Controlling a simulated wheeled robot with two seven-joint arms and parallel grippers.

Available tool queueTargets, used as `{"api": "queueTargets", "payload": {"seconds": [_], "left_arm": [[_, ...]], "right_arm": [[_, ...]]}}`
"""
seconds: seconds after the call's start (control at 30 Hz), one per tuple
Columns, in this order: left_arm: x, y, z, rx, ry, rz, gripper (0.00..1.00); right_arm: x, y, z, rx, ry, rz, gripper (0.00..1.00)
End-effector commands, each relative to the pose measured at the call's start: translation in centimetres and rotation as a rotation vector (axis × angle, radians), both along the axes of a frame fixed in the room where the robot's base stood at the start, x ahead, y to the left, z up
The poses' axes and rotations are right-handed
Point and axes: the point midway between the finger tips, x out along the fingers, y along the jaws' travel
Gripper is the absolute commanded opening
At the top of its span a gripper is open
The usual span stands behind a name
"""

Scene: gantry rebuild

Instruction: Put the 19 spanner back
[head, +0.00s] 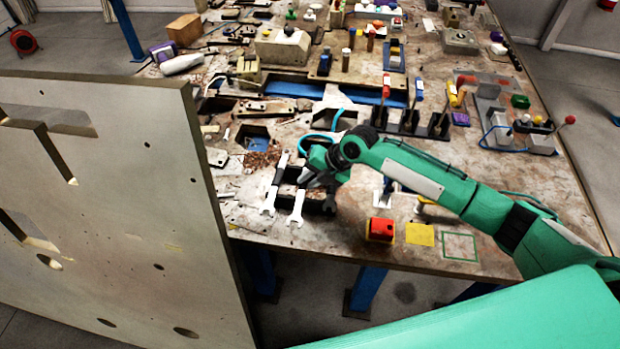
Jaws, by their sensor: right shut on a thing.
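Two silver spanners lie close together near the front edge of the cluttered workbench. One spanner (271,196) is on the left, and a second spanner (297,208) is just right of it, directly at my gripper. Their size marks are too small to read, so I cannot tell which is the 19. My right gripper (311,181) reaches in from the right, low over the bench, and is shut on what looks like the right-hand spanner. The fingertips and the spanner's upper end are partly hidden by the gripper body. My left gripper is not in view.
A large pale panel with cut-outs (110,200) stands at the left, close to the bench. A red block (380,229) and a yellow square (420,235) are right of the gripper. Dark recesses surround the spanners.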

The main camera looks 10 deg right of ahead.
Motion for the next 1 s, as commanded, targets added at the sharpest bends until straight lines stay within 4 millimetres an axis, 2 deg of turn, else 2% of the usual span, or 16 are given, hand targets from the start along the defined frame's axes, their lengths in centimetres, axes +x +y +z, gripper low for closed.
{"api": "queueTargets", "payload": {"seconds": [0.07,0.1,0.2,0.5,0.63,0.77,1.0], "left_arm": [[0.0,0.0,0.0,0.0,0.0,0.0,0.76],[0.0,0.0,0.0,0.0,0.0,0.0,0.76],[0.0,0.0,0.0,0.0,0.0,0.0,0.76],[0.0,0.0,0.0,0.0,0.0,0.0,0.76],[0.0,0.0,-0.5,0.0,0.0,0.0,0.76],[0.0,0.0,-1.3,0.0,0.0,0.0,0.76],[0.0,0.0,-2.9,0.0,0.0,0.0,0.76]], "right_arm": [[0.0,0.0,0.1,0.001,0.0,0.0,0.0],[0.0,0.0,0.1,0.001,0.0,0.0,0.26],[0.0,0.0,0.1,0.001,0.0,0.0,0.46],[0.0,-0.1,0.1,0.0,0.0,0.0,0.46],[-0.2,-0.7,0.8,-0.001,-0.002,0.0,0.46],[-0.7,-2.0,2.6,-0.001,-0.005,0.0,0.46],[-2.0,-5.0,7.1,-0.003,-0.004,0.0,0.46]]}}
